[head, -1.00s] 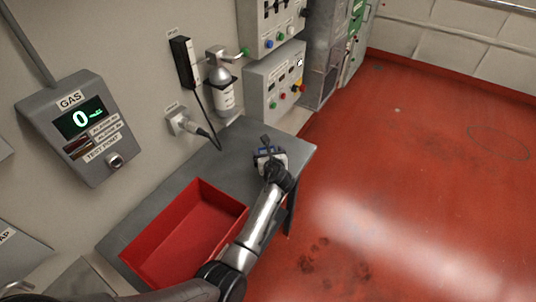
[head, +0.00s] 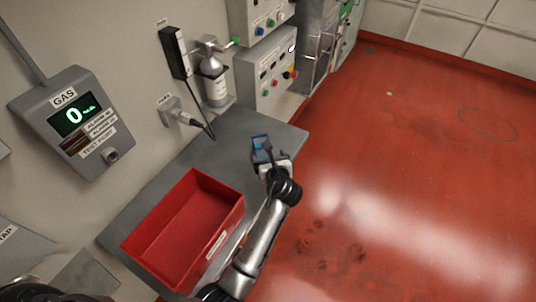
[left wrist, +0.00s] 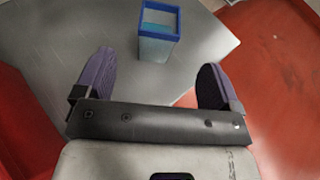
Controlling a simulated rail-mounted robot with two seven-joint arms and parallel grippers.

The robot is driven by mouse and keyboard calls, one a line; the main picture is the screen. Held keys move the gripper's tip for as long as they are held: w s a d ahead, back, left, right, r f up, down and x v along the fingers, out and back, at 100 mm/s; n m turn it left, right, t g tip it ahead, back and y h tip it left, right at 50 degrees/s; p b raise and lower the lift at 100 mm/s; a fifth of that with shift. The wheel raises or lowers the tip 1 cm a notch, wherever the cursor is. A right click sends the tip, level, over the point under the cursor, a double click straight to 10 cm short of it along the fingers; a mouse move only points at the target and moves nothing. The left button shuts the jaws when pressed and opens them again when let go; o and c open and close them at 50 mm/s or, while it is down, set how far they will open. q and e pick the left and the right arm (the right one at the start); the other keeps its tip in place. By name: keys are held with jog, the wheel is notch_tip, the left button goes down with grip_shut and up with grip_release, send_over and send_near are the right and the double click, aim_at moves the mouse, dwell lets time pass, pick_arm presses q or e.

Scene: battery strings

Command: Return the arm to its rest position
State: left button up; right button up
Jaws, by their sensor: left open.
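My left arm reaches up from the bottom of the head view over the grey table (head: 228,150). Its gripper (head: 267,157) is near the table's right edge. In the left wrist view the two purple fingers of this gripper (left wrist: 155,82) are spread apart with nothing between them. A small blue-rimmed box (left wrist: 158,48) stands on the table beyond the fingertips, apart from them. It also shows in the head view as a small blue shape (head: 260,141) just past the gripper, partly hidden. My right gripper is not in view.
A red open tray (head: 225,228) sits on the table, left of my forearm. A gas panel (head: 78,120), a wall handset (head: 174,52), a bottle (head: 215,82), a plugged socket (head: 177,112) and a button box (head: 268,75) line the wall. Red floor (head: 400,170) on the right is clear.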

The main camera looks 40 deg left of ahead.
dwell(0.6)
pick_arm(q)
jog(key=s+d+r+n+h+p, duration=0.3)
jog(key=s+d+r+n+h, duration=0.15)
jog(key=n, duration=0.85)
jog(key=s+d+r+n+h+p, duration=0.35)
jog(key=r+n+h, duration=0.2)
jog(key=n, duration=0.85)
jog(key=s+d+r+m+g+p, duration=0.1)
jog(key=s+r+p, duration=0.3)
jog(key=s+p, duration=0.5)
jog(key=s+d+r+m+g+h+p, duration=0.1)
jog(key=s+r+m+g+p, duration=0.1)
jog(key=s+p, duration=0.8)
jog(key=s+r+g, duration=0.1)
jog(key=s, duration=0.7)
jog(key=shift+s+r+g+p, duration=0.15)
jog(key=shift+r+g+p, duration=0.15)
jog(key=shift+r+g, duration=0.1)
